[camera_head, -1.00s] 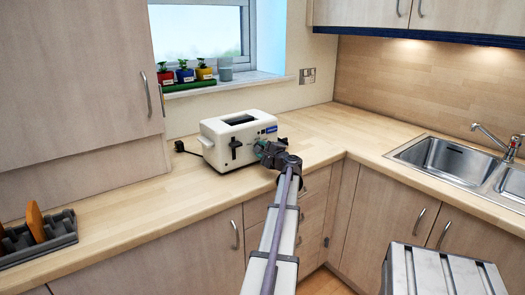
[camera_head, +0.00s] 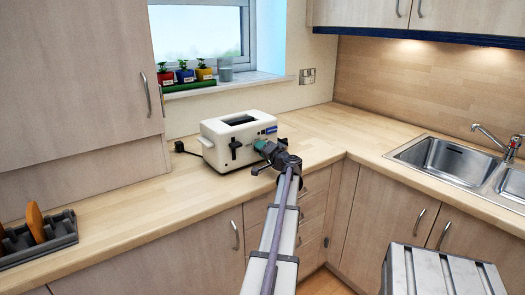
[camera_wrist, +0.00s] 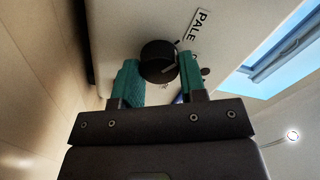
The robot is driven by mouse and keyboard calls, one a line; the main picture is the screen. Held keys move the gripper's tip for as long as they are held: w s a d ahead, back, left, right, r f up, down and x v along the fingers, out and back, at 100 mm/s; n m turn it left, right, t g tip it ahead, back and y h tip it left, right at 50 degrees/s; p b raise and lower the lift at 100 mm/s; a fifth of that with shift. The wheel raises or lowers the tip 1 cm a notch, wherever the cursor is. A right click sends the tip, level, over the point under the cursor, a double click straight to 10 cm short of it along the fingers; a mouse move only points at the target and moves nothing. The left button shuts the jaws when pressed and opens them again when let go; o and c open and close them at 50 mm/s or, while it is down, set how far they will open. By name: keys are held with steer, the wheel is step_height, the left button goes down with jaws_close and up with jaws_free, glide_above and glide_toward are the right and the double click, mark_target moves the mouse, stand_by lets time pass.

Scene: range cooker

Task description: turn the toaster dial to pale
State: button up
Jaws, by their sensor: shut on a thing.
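The cream toaster (camera_head: 225,140) stands on the worktop below the window, with a black lever on its front. Its black dial (camera_wrist: 157,58) shows in the wrist view, with a pale line on it pointing toward the right. A label reading PALE (camera_wrist: 197,24) is on the toaster face beside the dial, above and right of it. Other marks near the dial are partly hidden by the fingers. My gripper (camera_wrist: 160,80) has green fingers, one on each side of the dial, and is shut on it. In the head view my gripper (camera_head: 262,147) is at the toaster's front right and hides the dial.
A dark rack (camera_head: 40,240) is at the far left, a sink (camera_head: 450,160) at the right. Small potted plants (camera_head: 185,72) stand on the windowsill.

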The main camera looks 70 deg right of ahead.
steer(key=shift+n, duration=0.6)
steer(key=o, duration=0.9)
steer(key=shift+s+a, duration=0.1)
steer(key=v, duration=1)
steer(key=shift+s+a, duration=0.2)
